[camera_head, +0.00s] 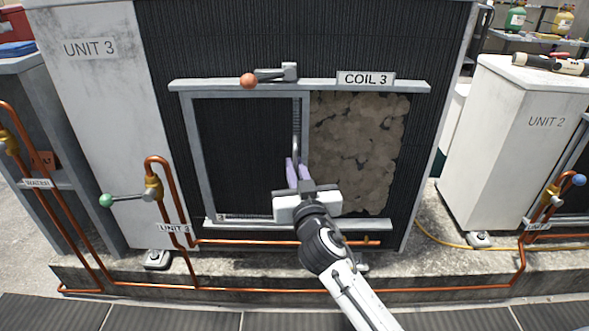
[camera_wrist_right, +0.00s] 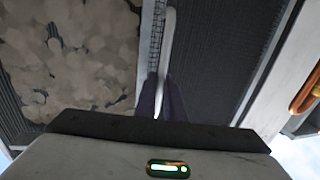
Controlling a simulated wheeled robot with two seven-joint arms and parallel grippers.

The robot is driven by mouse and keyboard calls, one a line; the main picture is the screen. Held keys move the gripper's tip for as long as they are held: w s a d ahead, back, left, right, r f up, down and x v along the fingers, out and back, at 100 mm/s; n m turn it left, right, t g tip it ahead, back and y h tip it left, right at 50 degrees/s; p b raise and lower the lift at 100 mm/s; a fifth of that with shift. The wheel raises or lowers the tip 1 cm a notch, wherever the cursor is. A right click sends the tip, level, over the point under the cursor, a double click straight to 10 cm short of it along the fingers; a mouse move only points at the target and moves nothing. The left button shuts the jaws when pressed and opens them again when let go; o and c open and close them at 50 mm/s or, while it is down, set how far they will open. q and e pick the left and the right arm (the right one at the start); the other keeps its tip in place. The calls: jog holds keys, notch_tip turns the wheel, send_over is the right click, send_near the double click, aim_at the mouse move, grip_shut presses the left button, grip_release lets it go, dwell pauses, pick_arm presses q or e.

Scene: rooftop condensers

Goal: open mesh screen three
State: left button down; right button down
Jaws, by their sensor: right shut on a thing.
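Mesh screen three (camera_head: 246,160) is a dark panel in a grey frame between two rails on the unit under the COIL 3 label (camera_head: 366,79). It covers the left half of the opening; the right half shows a coil matted with tan debris (camera_head: 358,150). The pale upright handle (camera_head: 296,148) is on the screen's right frame edge. My right gripper (camera_head: 298,174) is shut on the lower part of this handle. In the right wrist view the fingers (camera_wrist_right: 162,98) close around the handle (camera_wrist_right: 168,45). My left gripper is not in view.
A lever with an orange ball (camera_head: 249,81) sits on the top rail. Copper pipes (camera_head: 290,242) run low in front, with a green-knobbed valve (camera_head: 106,200) at left. The UNIT 2 cabinet (camera_head: 520,140) stands at right, with a tool on top.

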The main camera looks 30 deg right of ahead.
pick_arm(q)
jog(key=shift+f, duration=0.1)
pick_arm(e)
jog(key=c, duration=1.8)
grip_release()
jog(key=shift+c, duration=0.2)
